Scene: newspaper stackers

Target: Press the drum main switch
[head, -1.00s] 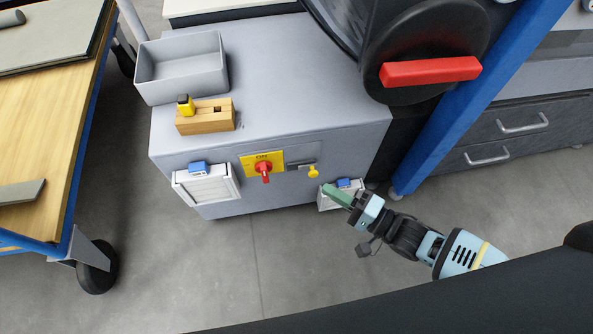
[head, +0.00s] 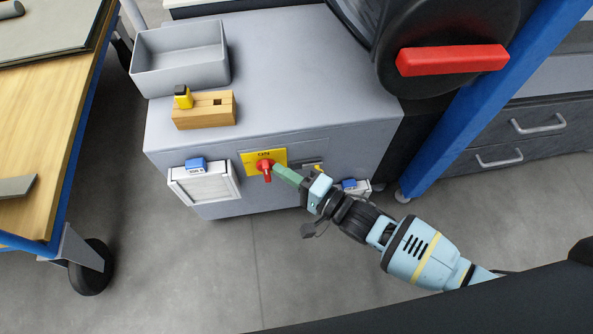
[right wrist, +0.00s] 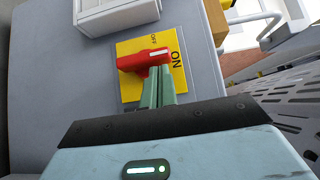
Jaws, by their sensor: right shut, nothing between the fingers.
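The drum main switch is a red rotary handle (head: 264,166) on a yellow plate (head: 280,156) marked ON, on the front of the grey cabinet (head: 300,75). My right gripper (head: 276,171) is shut, with its green fingertips at the red handle. The right wrist view shows the fingertips (right wrist: 157,75) at the red handle (right wrist: 145,60), on a yellow plate (right wrist: 130,86) marked ON and OFF. They look very close to it or touching; I cannot tell which. Nothing is between the fingers. My left gripper is not in view.
A white vent box (head: 205,184) sits left of the switch. A grey bin (head: 180,68) and a wooden block (head: 204,112) with a yellow piece stand on the cabinet top. A wheeled table (head: 40,120) is at left; a blue post (head: 470,100) is at right.

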